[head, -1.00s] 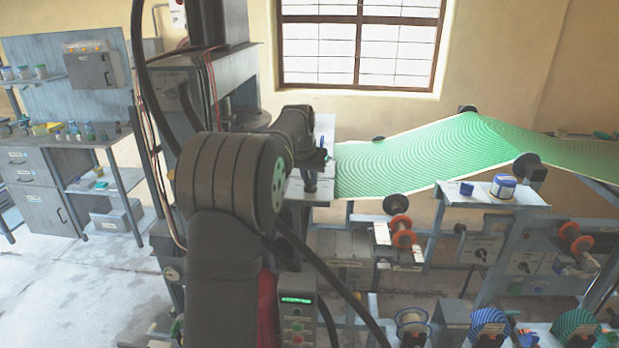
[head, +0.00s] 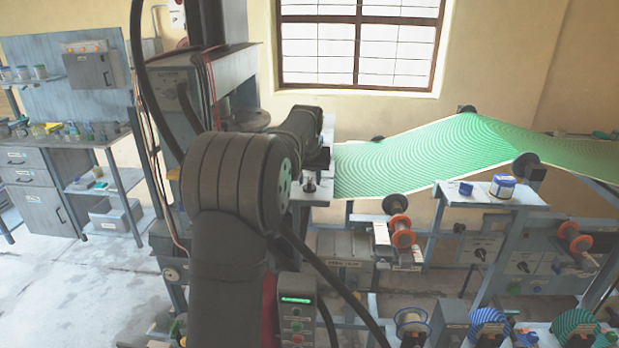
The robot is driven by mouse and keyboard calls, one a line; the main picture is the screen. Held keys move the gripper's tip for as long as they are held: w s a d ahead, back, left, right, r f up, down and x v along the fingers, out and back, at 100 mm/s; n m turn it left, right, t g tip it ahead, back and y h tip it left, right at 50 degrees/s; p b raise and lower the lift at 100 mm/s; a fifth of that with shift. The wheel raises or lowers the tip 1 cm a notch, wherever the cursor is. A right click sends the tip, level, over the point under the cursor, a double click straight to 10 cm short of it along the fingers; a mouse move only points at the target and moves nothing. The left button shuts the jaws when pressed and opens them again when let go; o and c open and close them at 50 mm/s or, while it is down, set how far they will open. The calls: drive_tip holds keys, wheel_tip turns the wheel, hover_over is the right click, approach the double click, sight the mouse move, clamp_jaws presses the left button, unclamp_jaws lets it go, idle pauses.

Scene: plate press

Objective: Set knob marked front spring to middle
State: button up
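I cannot read which knob is marked front spring. One dark knob (head: 182,91) sits on the grey head of the press at the upper left. Another dark knob (head: 480,254) is on a grey panel under the green web, and a further one (head: 523,267) is on the panel to its right. Their labels are too small to read. My gripper (head: 310,186) is small and dark at the far end of my arm, by the grey ledge left of the green web. It is apart from these knobs. Its fingers are too small to tell open from shut.
My arm hides much of the press (head: 232,75) and its lower front. The green patterned web (head: 420,158) slopes up to the right over rollers. A control box (head: 296,312) with a lit green display stands close to my arm. Orange-flanged spools (head: 400,232) are below the web.

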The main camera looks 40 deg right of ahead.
drive_tip(key=v, duration=1.7)
drive_tip(key=shift+r, duration=0.25)
drive_tip(key=shift+f, duration=0.1)
drive_tip(key=x, duration=1.7)
drive_tip(key=shift+f, duration=0.15)
